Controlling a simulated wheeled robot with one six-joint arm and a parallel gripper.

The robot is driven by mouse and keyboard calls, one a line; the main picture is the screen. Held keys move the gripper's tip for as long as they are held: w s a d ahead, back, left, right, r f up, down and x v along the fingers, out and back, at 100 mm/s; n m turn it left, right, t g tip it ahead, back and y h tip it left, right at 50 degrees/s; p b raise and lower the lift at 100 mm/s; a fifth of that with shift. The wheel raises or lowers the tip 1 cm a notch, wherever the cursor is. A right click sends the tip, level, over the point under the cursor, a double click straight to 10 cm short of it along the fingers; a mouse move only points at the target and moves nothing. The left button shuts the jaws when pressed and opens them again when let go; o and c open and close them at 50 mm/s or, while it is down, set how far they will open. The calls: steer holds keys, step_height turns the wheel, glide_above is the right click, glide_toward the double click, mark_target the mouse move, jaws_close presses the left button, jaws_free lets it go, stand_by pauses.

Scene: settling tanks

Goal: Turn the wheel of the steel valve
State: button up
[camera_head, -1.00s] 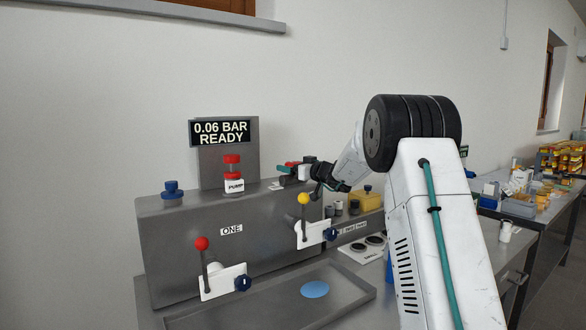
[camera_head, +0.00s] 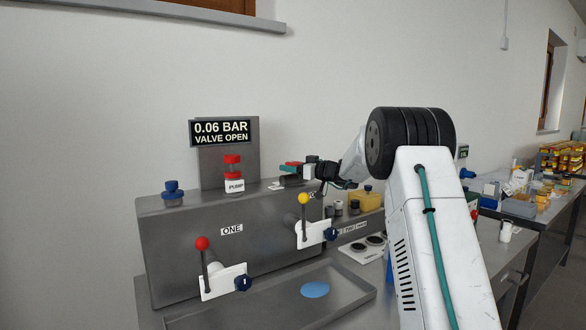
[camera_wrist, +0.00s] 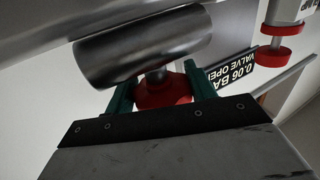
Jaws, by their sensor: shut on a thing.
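The steel valve (camera_wrist: 140,45) fills the upper middle of the wrist view as a shiny grey cylinder with a short stem. Its red wheel (camera_wrist: 163,93) sits between the two teal fingers of my gripper (camera_wrist: 158,88), which is shut on it. In the head view my gripper (camera_head: 292,167) reaches in from the right to the top right end of the steel tank housing, where wheel and valve are small and partly covered. The display (camera_head: 221,133) reads "0.06 BAR VALVE OPEN".
The steel housing (camera_head: 190,245) carries a red-topped pump button (camera_head: 233,172), a blue knob (camera_head: 172,192), a red-balled lever (camera_head: 202,244) and a yellow-balled lever (camera_head: 304,199). A tray (camera_head: 260,303) with a blue disc lies in front. A yellow container (camera_head: 370,201) stands right of the housing.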

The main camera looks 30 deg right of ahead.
steer(key=n+g+y, duration=0.5)
steer(key=y, duration=0.1)
steer(key=shift+f, duration=0.1)
steer(key=shift+s+n+g+y, duration=0.1)
steer(key=shift+n+g+y, duration=1.25)
steer(key=shift+g, duration=0.45)
steer(key=shift+a+n+g, duration=0.1)
steer(key=shift+n+g, duration=0.25)
steer(key=shift+g, duration=0.05)
steer(key=o, duration=1)
steer(key=v, duration=0.8)
